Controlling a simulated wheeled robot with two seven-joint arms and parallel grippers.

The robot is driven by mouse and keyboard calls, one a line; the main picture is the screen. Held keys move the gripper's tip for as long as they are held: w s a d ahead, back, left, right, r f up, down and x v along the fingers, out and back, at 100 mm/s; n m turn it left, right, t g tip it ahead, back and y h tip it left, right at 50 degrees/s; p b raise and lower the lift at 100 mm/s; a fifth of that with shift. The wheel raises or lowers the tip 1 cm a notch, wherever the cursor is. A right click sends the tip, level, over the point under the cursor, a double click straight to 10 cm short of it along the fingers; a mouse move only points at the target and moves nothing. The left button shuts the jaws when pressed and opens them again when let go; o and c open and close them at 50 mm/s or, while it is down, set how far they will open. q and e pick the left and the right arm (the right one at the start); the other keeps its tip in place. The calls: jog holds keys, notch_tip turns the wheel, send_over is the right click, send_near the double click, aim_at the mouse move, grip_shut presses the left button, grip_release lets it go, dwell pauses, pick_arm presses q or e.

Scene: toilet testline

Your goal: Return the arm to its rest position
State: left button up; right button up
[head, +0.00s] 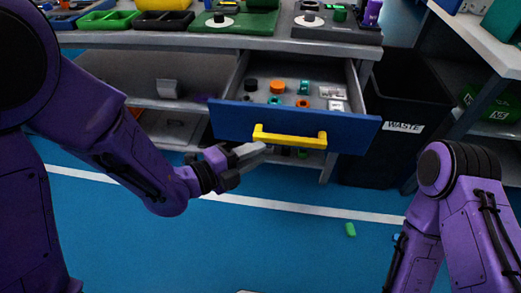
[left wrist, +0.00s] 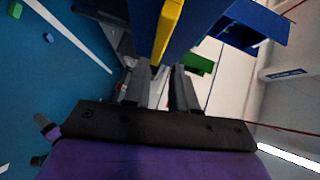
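The drawer (head: 225,122) has a blue front and stands pulled out below the workbench. Its yellow handle (head: 290,138) runs across the front. My left gripper (head: 257,153) is in front of the drawer, just below and left of the handle's left end. In the left wrist view its two fingers (left wrist: 160,88) stand apart with nothing visibly held. The yellow handle (left wrist: 168,28) shows just past the fingertips there; I cannot tell whether it touches them. My right arm (head: 440,220) hangs at the lower right, its gripper out of view.
The drawer holds several small parts, including an orange ring (head: 277,87). A black waste bin (head: 385,165) stands right of the drawer. The workbench (head: 140,38) carries trays and fixtures. A green block (head: 350,230) lies on the blue floor, which is mostly clear.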

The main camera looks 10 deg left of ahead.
dwell(0.3)
pick_arm(q)
jog(key=w+a+f+n+y, duration=0.1)
jog(key=a+f+n+y, duration=1.1)
jog(key=n, duration=1.2)
jog(key=s+a+f+n+g+y, duration=0.2)
jog(key=s+a+f+n+g, duration=0.25)
jog(key=s+f, duration=0.6)
jog(key=s+a+f+n+g+y, duration=0.1)
jog(key=s+a+f+n+g, duration=0.4)
jog(key=s+f, duration=0.6)
notch_tip(320, 180, up, 19)
jog(key=s+m+t+p, duration=0.1)
jog(key=s+p, duration=0.1)
jog(key=p, duration=1.6)
jog(key=shift+a, duration=0.4)
